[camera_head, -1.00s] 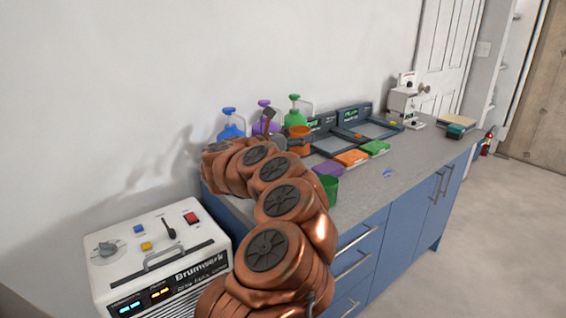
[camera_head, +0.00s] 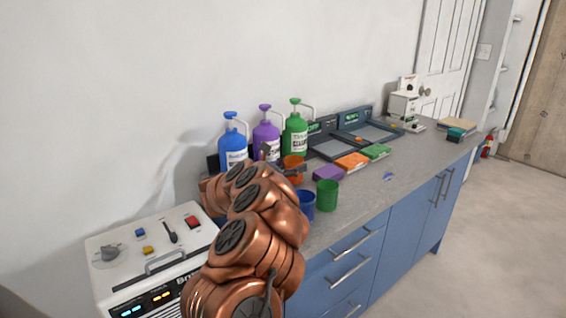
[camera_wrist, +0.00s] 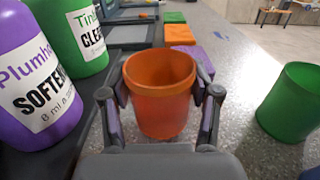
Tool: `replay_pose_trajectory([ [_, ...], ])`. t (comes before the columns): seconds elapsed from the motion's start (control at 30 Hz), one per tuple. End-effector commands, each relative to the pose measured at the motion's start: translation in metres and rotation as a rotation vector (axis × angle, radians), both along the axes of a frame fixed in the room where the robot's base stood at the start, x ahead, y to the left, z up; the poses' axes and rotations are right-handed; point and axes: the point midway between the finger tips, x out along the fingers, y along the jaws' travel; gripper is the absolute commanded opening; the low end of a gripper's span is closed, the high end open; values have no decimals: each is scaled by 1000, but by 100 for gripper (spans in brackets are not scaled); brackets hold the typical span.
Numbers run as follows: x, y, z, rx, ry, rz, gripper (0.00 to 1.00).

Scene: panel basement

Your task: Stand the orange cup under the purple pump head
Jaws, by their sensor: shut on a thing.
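The orange cup (camera_wrist: 160,110) is upright between the two fingers of my gripper (camera_wrist: 162,100) in the wrist view, and the fingers are shut on it. In the head view the orange cup (camera_head: 293,168) is partly hidden by my gripper (camera_head: 284,169) and arm. The purple pump bottle (camera_head: 266,138) stands behind the cup, between a blue one and a green one, with its purple pump head (camera_head: 265,107) on top. In the wrist view the purple bottle (camera_wrist: 35,75) is to the left of the cup; its pump head is out of view. I cannot tell whether the cup touches the counter.
The blue bottle (camera_head: 232,143) and green bottle (camera_head: 296,132) flank the purple one. A green cup (camera_head: 327,194) and a blue cup (camera_head: 306,203) stand near the counter's front edge. A purple block (camera_head: 328,173) and scales (camera_head: 338,145) lie beyond.

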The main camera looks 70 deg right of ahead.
Motion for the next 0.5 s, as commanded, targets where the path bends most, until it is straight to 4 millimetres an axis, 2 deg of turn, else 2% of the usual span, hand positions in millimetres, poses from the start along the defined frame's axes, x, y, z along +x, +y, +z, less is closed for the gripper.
replay_pose_trajectory([
  [0.5, 25, -13, 1, -2, 2, 2, 25],
])
